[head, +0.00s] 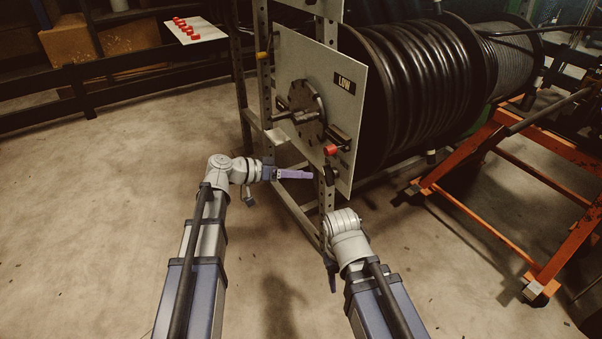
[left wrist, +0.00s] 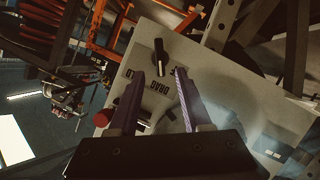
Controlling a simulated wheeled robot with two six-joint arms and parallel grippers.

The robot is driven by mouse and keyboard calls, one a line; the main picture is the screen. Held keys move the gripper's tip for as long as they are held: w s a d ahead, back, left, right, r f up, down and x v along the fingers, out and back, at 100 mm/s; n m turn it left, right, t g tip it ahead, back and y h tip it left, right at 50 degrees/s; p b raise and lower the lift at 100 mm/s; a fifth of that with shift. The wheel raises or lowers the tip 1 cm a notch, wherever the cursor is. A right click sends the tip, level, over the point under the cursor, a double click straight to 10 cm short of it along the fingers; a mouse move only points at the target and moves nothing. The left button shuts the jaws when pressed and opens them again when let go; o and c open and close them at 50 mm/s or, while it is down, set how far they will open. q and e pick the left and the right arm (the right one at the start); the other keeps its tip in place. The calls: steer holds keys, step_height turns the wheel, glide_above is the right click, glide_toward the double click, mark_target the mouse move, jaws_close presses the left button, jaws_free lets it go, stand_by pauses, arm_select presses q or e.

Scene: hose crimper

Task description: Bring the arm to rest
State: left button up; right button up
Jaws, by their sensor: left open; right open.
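My left gripper (head: 310,175) reaches to the right in the head view, its purple fingers just in front of the lower left edge of the pale control panel (head: 349,110). In the left wrist view the two fingers (left wrist: 160,73) stand apart with nothing between them. Beyond them is the panel (left wrist: 222,85), with a black knob (left wrist: 161,56) and a "DRAG" label (left wrist: 157,86). I cannot tell whether the fingers touch the panel.
A steel post frame (head: 262,75) carries the panel, which has a red knob (head: 331,150) and a round flange (head: 301,110). A large hose reel (head: 415,85) stands behind. An orange stand (head: 478,140) is at the right. Open floor (head: 110,190) lies left.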

arm_select(q)
steer(key=s+d+f+g+y+p, duration=0.2)
steer(key=s+d+g+y+p, duration=0.1)
steer(key=s, duration=0.4)
steer(key=s+d+f+g+y+p, duration=0.2)
steer(key=s+d+f+y+p, duration=0.15)
steer(key=s, duration=0.35)
steer(key=s+a+r+n+g+y+p, duration=0.1)
steer(key=s+a+y+p, duration=0.1)
steer(key=s+y, duration=0.25)
steer(key=s+a+r+n+y+p, duration=0.1)
steer(key=s+a+n+y+p, duration=0.15)
steer(key=s, duration=0.25)
step_height(320, 180, up, 38)
steer(key=p, duration=3.7)
steer(key=shift+s+a+f+y+p, duration=0.15)
steer(key=shift+a+f+y+p, duration=0.05)
steer(key=shift+a+y+p, duration=0.15)
steer(key=shift+m, duration=0.25)
steer(key=shift+d, duration=0.2)
